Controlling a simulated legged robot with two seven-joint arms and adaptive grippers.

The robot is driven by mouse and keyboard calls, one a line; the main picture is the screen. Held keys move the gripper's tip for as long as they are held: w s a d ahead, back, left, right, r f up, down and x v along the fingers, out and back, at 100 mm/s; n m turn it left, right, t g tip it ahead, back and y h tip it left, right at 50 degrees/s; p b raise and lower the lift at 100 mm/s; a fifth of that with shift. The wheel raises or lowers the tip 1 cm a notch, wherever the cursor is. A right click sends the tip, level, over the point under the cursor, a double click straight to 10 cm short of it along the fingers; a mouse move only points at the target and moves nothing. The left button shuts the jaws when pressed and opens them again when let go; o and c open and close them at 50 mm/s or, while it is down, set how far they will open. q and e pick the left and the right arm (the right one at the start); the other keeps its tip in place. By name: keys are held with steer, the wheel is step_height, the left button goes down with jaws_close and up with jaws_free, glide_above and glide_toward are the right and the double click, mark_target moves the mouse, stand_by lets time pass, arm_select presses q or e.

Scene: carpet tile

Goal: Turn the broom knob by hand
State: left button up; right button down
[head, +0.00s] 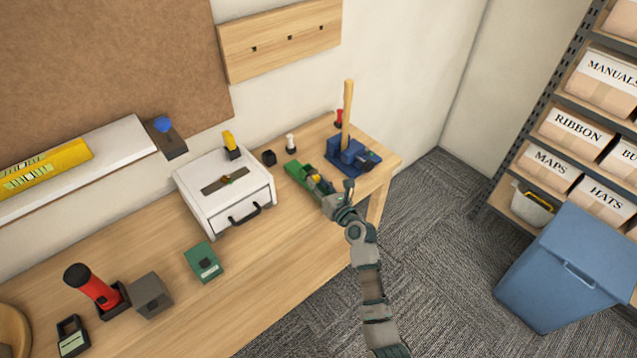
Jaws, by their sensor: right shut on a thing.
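My right arm comes up from the bottom, and its gripper (325,187) is at the near end of a green fixture (300,172) on the bench. The gripper is shut on a small part there, which looks like a knob; its own fingers mostly hide the contact. A yellow piece (315,178) shows just beyond the fingers. Just behind stands a blue clamp-like base (345,157) with an upright wooden stick (348,112), perhaps a broom handle. Which of these the broom knob belongs to is hard to tell. My left gripper is out of view.
A white drawer box (238,213) stands left of the fixture, with a green box (203,262) nearer. A small black block (269,158) and a white-topped peg (291,143) stand close behind. A blue bin (560,270) and shelves are at right, across open carpet (430,230).

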steer(key=shift+a+r, duration=0.1)
steer(key=shift+r, duration=0.05)
steer(key=shift+n, duration=0.6)
steer(key=shift+w+d+n, duration=0.1)
steer(key=shift+d+n, duration=0.2)
steer(key=shift+n, duration=1.7)
steer(key=shift+a+n+t, duration=0.15)
steer(key=shift+n+t, duration=0.15)
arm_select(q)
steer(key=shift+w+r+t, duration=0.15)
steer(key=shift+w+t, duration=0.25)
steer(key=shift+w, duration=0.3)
